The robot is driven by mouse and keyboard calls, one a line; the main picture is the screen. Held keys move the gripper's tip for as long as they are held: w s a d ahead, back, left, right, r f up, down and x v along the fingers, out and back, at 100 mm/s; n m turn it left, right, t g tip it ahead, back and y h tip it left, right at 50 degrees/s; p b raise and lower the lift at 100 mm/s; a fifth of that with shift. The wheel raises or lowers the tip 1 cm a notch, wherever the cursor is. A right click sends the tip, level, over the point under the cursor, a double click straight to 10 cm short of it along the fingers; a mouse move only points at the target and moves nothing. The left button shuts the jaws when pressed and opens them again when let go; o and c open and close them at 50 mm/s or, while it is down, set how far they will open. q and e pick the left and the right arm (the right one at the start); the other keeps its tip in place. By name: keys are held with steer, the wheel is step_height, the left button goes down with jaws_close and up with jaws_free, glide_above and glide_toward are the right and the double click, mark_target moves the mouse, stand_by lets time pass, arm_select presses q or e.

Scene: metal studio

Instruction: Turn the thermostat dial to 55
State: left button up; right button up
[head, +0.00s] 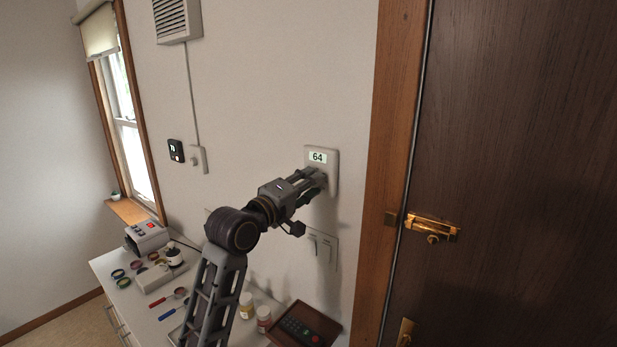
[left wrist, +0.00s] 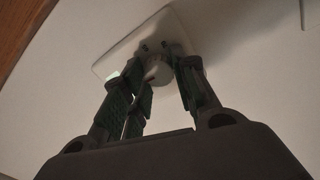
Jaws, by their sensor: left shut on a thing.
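The thermostat (head: 333,157) is a pale plate on the wall, left of the wooden door frame. Its lit display (head: 318,157) reads 64. My left gripper (head: 319,181) is at the lower part of the plate and hides the dial in the head view. In the left wrist view the thermostat (left wrist: 120,50) shows at the top, with the round whitish dial (left wrist: 158,72) between the fingers of my left gripper (left wrist: 160,84). The gripper is shut on the dial. My right gripper is not in view.
Light switches (head: 322,246) sit on the wall just below my gripper. A brown door (head: 510,150) with a brass latch (head: 433,228) is to the right. Below, a white cabinet holds a dark tray (head: 284,312) with a remote, jars (head: 263,318) and several small tools.

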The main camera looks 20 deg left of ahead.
arm_select(q)
steer(key=shift+n+p, duration=0.35)
steer(key=shift+n, duration=0.05)
steer(key=shift+c, duration=0.2)
steer(key=o, duration=1)
steer(key=shift+o, duration=0.2)
steer(key=shift+s+a, duration=0.1)
steer(key=shift+s, duration=0.05)
steer(key=v, duration=0.7)
steer(key=shift+f, duration=0.1)
